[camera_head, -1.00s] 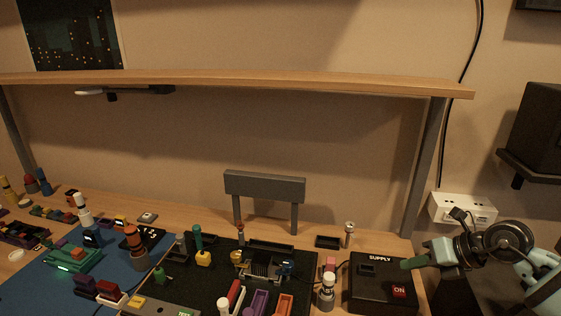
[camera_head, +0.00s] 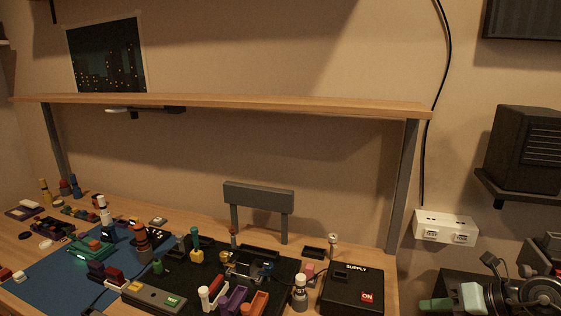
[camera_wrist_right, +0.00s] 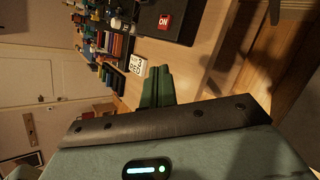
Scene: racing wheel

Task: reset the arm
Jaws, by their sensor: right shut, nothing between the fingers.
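My right gripper (camera_head: 440,304) is at the lower right of the head view, right of the supply box (camera_head: 352,290) and past the table's right end. It is shut and empty. Its green fingers (camera_wrist_right: 157,88) show pressed together in the right wrist view, with the table edge beyond them. The black supply box with its red ON button (camera_wrist_right: 164,21) is at the top of the wrist view, apart from the fingers. My left gripper is in neither view.
The wooden table holds a black mat (camera_head: 180,283), a blue mat (camera_head: 50,277) and many small parts. A shelf (camera_head: 240,103) spans above. A white outlet box (camera_head: 445,226) and a dark speaker (camera_head: 525,150) are on the right wall. A white card (camera_wrist_right: 137,65) shows near the fingers.

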